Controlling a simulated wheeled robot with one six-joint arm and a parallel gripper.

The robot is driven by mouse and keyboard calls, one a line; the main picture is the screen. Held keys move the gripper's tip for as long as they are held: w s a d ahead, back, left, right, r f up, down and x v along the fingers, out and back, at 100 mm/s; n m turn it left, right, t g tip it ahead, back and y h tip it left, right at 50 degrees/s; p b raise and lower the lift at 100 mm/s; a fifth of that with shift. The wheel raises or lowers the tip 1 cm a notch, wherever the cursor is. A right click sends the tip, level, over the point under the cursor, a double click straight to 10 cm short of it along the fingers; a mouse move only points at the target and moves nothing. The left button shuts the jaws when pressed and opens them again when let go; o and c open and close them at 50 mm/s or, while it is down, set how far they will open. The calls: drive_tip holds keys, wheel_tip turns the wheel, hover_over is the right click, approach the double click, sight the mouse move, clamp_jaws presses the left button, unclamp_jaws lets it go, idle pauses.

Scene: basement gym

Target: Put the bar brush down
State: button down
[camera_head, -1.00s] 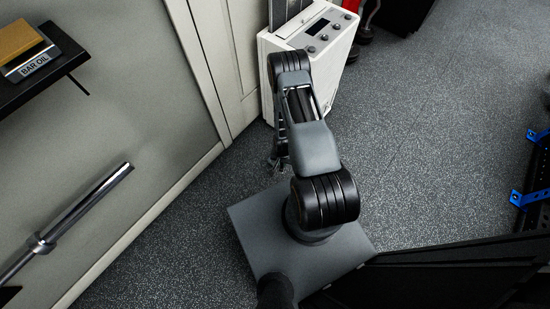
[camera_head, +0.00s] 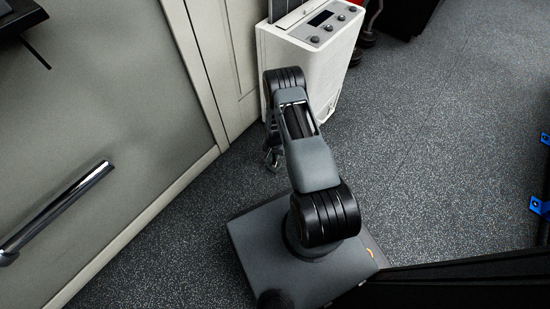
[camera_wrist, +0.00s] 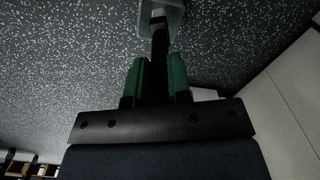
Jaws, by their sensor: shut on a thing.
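My gripper (camera_wrist: 160,72) is shut on the bar brush (camera_wrist: 159,45) in the wrist view. The dark handle lies between the two green fingers. A pale grey, blocky end of it reaches the top edge of that view. The speckled floor shows behind the brush, and nothing in view supports it. In the head view my gripper (camera_head: 272,157) is small, low beside my arm and mostly hidden by it, so the brush cannot be made out there.
A white cabinet with knobs (camera_head: 310,50) stands against the wall just beyond my arm. A dark shelf (camera_head: 18,18) shows at upper left, above a metal bar (camera_head: 60,208) along the wall. Open speckled floor (camera_head: 430,160) lies to the right, with blue-and-black equipment (camera_head: 540,205) at the edge.

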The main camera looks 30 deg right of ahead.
drive_tip(key=shift+s+f+b, duration=0.1)
drive_tip(key=shift+f+b, duration=0.35)
drive_tip(key=shift+f, duration=0.95)
drive_tip(key=shift+f, duration=0.15)
drive_tip(key=c, duration=1.1)
unclamp_jaws()
drive_tip(key=shift+o, duration=0.2)
